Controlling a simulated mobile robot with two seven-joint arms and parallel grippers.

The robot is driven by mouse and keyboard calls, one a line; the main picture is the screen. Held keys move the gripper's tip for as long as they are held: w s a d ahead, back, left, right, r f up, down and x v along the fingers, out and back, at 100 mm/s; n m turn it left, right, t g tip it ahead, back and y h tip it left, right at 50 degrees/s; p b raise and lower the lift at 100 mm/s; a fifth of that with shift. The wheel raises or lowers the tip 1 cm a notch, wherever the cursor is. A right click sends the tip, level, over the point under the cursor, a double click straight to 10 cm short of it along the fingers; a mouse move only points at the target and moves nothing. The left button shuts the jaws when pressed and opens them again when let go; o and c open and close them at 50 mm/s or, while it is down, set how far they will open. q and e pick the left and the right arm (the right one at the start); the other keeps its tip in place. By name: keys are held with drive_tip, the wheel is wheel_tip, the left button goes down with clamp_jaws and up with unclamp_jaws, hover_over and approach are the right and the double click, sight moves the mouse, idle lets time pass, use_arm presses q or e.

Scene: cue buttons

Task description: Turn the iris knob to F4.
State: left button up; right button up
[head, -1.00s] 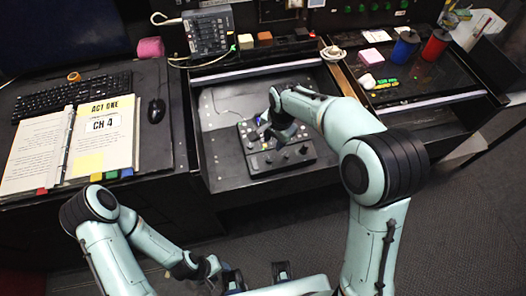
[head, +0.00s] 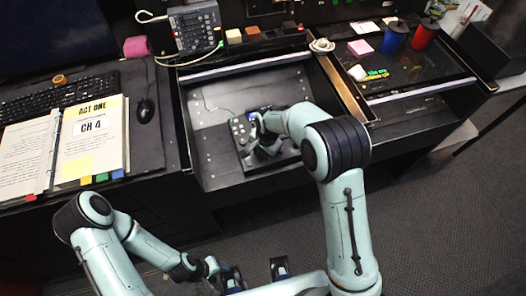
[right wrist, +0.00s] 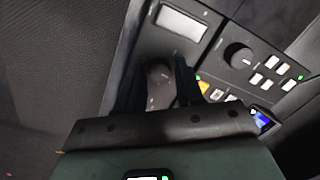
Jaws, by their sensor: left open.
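The black control box (head: 243,146) with knobs and buttons sits in the open drawer in the head view, its right side partly hidden by my right arm. My right gripper (head: 262,137) is at the box; its fingertips are hard to make out there. In the right wrist view, the fingers of my right gripper (right wrist: 157,85) stand on either side of a dark knob-like part (right wrist: 159,78); I cannot tell whether they press on it. Another round black knob (right wrist: 238,55) stands clear. I cannot read which knob is the iris. My left gripper (head: 257,273) is open and empty, low in front.
The drawer (head: 210,110) has bare floor left of the box. An open binder reading "ACT ONE, CH 4" (head: 92,140), a keyboard (head: 58,102) and a mouse (head: 145,109) lie on the left desk. A second tray (head: 420,75) with spools is at right.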

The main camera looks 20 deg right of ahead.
clamp_jaws()
drive_tip(key=shift+n, duration=0.4)
drive_tip(key=n, duration=0.2)
drive_tip(key=shift+n, duration=1.9)
unclamp_jaws()
